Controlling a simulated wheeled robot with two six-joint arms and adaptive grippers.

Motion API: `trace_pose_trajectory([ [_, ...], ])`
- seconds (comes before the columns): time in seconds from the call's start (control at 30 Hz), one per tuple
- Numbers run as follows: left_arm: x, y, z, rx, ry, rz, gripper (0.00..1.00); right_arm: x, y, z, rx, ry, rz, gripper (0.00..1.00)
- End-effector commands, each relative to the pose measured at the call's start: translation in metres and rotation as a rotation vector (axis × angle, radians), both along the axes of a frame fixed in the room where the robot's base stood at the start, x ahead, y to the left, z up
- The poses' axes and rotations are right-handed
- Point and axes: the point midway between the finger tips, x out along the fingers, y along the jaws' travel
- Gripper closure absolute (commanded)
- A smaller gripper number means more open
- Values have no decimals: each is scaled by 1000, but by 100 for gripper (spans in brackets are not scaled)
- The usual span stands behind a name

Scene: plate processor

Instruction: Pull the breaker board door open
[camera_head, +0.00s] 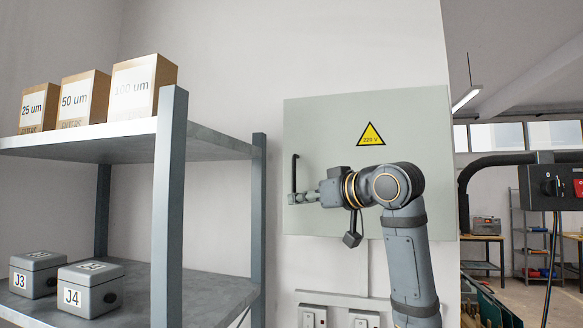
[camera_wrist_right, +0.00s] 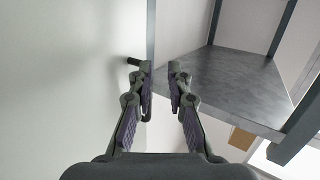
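The breaker board door (camera_head: 345,125) is a pale grey-green panel on the wall with a yellow 220 V warning triangle. It looks shut; no gap shows along its edges. Its black bar handle (camera_head: 294,170) stands upright near the left edge. My right gripper (camera_head: 300,198) is at the handle's lower part. In the right wrist view, the gripper's fingers (camera_wrist_right: 162,80) are apart. The handle (camera_wrist_right: 134,62) shows by the left finger, which hides much of it; I cannot tell whether they touch. My left gripper is not in view.
A grey metal shelf (camera_head: 215,140) stands close on the left, with labelled cartons (camera_head: 84,98) above and grey boxes J3 and J4 (camera_head: 91,288) below. Wall sockets (camera_head: 313,316) sit under the door. A black control box (camera_head: 551,188) is at the right.

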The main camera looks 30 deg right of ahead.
Motion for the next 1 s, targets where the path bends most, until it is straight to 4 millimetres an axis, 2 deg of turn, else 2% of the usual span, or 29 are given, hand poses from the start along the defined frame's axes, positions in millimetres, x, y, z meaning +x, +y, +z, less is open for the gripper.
trace_pose_trajectory([
  [0.03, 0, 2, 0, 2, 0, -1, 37, -18, -9, 29, 15, -47, 0, 83],
  [0.13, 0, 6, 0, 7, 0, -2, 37, -43, -18, 61, 37, -101, 9, 83],
  [0.23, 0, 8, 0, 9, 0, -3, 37, -52, -22, 73, 46, -120, 14, 83],
  [0.37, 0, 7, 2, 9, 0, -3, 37, -51, -21, 75, 47, -122, 15, 83],
  [0.47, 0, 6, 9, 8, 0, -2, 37, -40, -20, 77, 47, -120, 16, 83],
  [0.8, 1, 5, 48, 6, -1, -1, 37, 29, -11, 78, 47, -120, 16, 83],
  [1.0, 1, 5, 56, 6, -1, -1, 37, 49, -9, 75, 46, -121, 15, 83],
])
